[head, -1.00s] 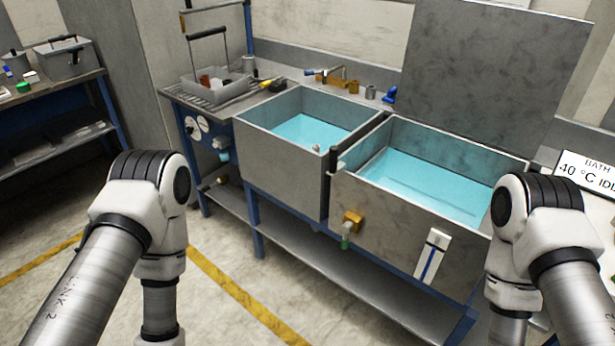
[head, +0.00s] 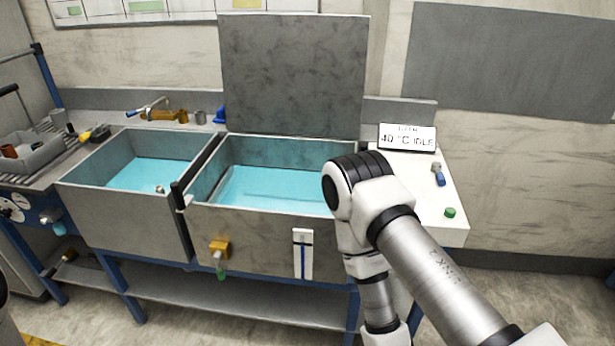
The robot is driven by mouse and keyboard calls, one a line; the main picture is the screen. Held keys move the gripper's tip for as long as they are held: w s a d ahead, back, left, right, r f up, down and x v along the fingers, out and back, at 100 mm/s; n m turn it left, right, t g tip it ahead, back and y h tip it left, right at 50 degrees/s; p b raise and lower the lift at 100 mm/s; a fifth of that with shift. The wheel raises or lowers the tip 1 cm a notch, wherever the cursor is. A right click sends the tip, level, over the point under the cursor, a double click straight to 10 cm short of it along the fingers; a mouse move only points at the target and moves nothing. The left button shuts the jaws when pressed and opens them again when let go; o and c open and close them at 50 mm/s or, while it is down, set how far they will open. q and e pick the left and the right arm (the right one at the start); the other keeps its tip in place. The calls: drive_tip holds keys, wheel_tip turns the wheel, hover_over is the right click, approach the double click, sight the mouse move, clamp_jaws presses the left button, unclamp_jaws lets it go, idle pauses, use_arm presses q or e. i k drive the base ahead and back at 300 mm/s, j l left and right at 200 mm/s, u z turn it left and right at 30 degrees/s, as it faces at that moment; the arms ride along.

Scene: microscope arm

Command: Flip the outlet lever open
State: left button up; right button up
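A brass valve (head: 219,246) with a green lever (head: 221,270) hanging down from it sits low on the front wall of the right-hand bath (head: 265,222). It looks like the outlet, though the fine detail is too small to read. My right arm comes in from the lower right and bends down in front of the bath's right end; its gripper is below the frame. My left gripper is also out of view, with only a sliver of that arm at the left edge.
A second water-filled sink (head: 130,215) stands left of the bath. A white level gauge (head: 303,254) is right of the valve. A lower shelf (head: 230,301) runs beneath.

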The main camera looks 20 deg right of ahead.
sight(436, 167)
drive_tip(key=z, duration=1.6)
